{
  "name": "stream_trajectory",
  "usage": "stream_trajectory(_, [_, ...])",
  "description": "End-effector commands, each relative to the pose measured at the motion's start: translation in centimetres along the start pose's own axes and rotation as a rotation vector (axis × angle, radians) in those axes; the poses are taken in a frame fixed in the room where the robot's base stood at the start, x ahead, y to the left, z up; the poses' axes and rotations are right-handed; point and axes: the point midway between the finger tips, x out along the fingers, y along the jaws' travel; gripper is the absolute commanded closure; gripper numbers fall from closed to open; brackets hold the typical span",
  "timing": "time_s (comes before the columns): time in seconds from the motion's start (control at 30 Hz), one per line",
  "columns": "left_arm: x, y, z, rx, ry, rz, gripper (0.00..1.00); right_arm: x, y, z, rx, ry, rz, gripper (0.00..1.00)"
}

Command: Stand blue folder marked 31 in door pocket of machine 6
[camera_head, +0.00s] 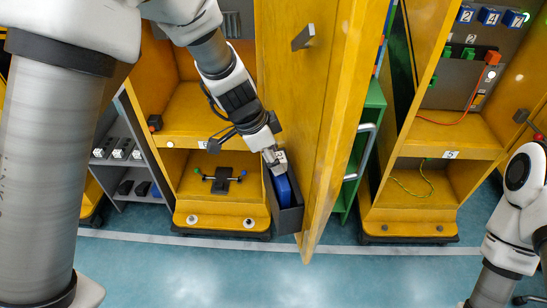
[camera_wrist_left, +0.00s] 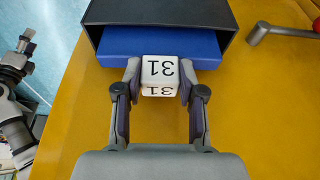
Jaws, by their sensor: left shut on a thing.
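The blue folder (camera_head: 284,188) is partly inside the dark door pocket (camera_head: 291,218) on the yellow door (camera_head: 290,95). In the left wrist view the blue folder (camera_wrist_left: 160,43) lies between the walls of the dark pocket (camera_wrist_left: 160,11), its near edge sticking out of the mouth. The folder's far end is hidden. My right arm shows at the right edge; its gripper is out of frame.
A door handle (camera_head: 303,38) sticks out above the pocket. The open yellow machine (camera_head: 222,190) at left has a number label too small to read. Another machine marked 5 (camera_head: 450,154) stands at right, beyond a green cabinet (camera_head: 372,130). The blue floor in front is clear.

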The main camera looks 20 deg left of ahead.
Motion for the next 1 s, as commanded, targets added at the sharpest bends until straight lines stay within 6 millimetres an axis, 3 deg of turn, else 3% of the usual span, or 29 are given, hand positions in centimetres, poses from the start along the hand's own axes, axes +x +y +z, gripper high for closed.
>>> stream_trajectory(0.27, [0.2,0.0,0.1,0.000,0.001,-0.001,1.00,0.3,0.0,0.0,0.000,0.000,0.000,0.32])
stream_trajectory(0.3, [0.2,0.0,0.1,0.000,0.001,-0.001,0.58,0.4,0.0,0.0,0.000,0.000,0.000,0.32])
stream_trajectory(0.37, [0.1,0.0,0.0,0.000,0.001,-0.001,0.36,0.3,0.0,0.0,0.000,0.000,0.000,0.32])
stream_trajectory(0.4, [0.1,0.0,0.0,0.000,0.000,-0.001,0.32,0.3,0.0,0.0,0.000,0.000,0.000,0.32])
stream_trajectory(0.77, [-0.4,0.0,0.0,0.002,0.002,-0.001,0.32,0.3,0.0,0.0,0.000,0.000,0.000,0.32])
stream_trajectory(0.87, [-2.0,-0.1,0.0,0.002,0.004,-0.003,0.32,0.3,0.0,0.0,0.000,0.000,0.000,0.32])
stream_trajectory(1.0, [-5.5,-0.1,-0.1,0.003,0.006,-0.004,0.32,0.3,0.0,0.0,0.000,0.000,0.000,0.32])
